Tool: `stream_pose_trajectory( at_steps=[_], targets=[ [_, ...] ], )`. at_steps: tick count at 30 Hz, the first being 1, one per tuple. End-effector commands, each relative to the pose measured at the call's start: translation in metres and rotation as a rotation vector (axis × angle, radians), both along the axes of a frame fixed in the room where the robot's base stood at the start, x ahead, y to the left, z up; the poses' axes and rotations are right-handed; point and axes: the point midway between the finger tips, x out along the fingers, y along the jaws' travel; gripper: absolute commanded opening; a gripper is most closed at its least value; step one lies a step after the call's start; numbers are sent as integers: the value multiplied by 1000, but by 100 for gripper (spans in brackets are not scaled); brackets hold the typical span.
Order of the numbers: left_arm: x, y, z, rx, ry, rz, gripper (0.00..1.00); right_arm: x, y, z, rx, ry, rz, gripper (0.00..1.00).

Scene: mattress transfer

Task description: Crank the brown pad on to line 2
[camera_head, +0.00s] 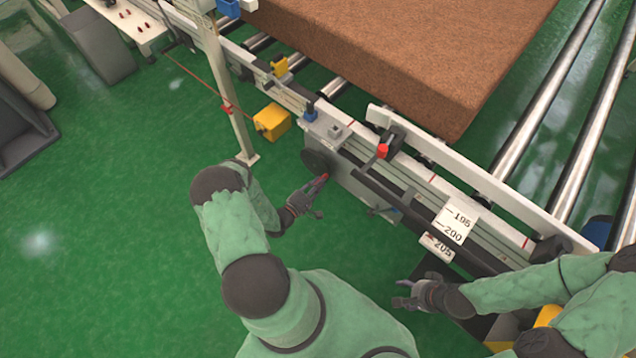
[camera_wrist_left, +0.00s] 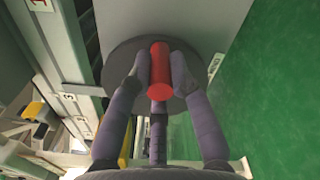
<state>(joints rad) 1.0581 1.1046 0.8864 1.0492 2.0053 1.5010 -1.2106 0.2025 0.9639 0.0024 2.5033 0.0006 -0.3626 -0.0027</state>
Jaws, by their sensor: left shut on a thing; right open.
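The brown pad (camera_head: 400,50) is a thick slab lying on the metal rollers at the top of the head view. A dark round crank wheel (camera_head: 316,161) sits on the side of the conveyor frame. Its red handle shows in the left wrist view (camera_wrist_left: 160,75), standing out from the grey disc (camera_wrist_left: 118,58). My left gripper (camera_head: 318,186) is shut on the red handle, with fingers on both sides of it. Line 2 cannot be made out clearly in the head view.
A white number plate (camera_head: 455,224) reading 195 and 200 is on the frame rail. A red knob (camera_head: 382,151) and a yellow box (camera_head: 271,122) are near the crank. A beige post (camera_head: 228,90) stands left of it. Green floor (camera_head: 100,220) is clear at left.

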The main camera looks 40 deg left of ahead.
Motion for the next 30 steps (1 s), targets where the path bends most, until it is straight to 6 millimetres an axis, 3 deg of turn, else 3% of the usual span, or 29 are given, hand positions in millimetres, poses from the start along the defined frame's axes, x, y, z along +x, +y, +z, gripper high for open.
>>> stream_pose_trajectory(
  at_steps=[21,22,24,30],
  targets=[
    [0,1,-5,71,-4,2,0,0,0,-2,0,0,0,56],
    [0,1,-5,71,-4,2,30,0,0,-2,0,0,0,56],
    [0,1,-5,71,-4,2,45,0,0,-2,0,0,0,56],
    [0,0,-5,71,-5,1,45,0,0,-2,0,0,0,56]
  ],
)
